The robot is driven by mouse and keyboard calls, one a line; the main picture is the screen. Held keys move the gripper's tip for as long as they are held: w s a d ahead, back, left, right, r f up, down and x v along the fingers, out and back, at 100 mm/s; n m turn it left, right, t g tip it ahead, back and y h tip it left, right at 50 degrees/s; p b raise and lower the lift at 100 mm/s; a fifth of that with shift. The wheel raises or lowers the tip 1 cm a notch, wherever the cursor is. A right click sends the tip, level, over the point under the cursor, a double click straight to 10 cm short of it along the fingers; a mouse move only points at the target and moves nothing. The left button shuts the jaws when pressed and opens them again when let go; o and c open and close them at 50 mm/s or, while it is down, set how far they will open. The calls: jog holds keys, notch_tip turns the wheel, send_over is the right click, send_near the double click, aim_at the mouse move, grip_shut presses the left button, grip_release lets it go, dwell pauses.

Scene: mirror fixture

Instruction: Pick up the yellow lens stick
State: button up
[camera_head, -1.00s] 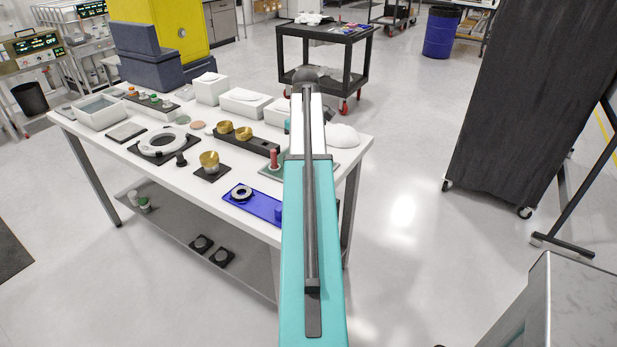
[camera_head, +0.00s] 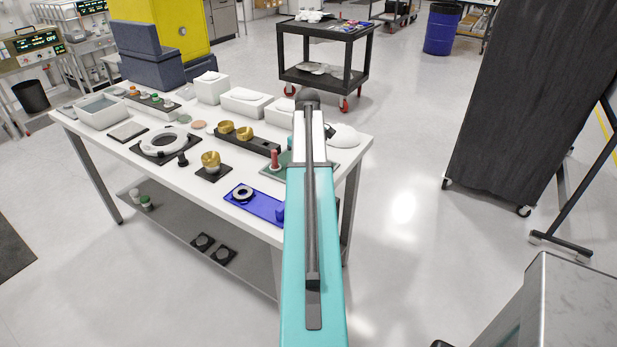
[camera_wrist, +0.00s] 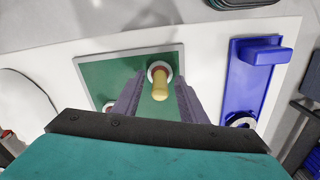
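The yellow lens stick (camera_wrist: 160,88) shows in the wrist view, standing in a whitish ring on a green board (camera_wrist: 105,68). My gripper (camera_wrist: 160,77) is open, with one purple-grey finger on each side of the stick. Gaps show between the stick and the fingers, and I see no clear contact. In the head view the green board (camera_head: 267,176) is partly covered by my arm. The yellow stick and my fingers are hidden there.
A red stick (camera_head: 274,159) stands on the green board's left part. A blue tray (camera_head: 254,203) lies in front of the board; in the wrist view it (camera_wrist: 238,92) is to the right. A black block with brass cups (camera_head: 259,145) and white boxes (camera_head: 242,103) stand farther back.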

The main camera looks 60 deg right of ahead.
jog(key=shift+c, duration=0.2)
grip_shut()
jog(key=shift+r, duration=0.15)
jog(key=shift+r+b, duration=0.65)
jog(key=shift+r, duration=0.7)
jog(key=shift+s+r, duration=0.1)
jog(key=shift+r, duration=0.2)
jog(key=s+r+b, duration=0.1)
jog(key=s+b, duration=0.2)
jog(key=s, duration=1.3)
jog(key=shift+a+r+b, duration=0.25)
jog(key=shift+b, duration=0.15)
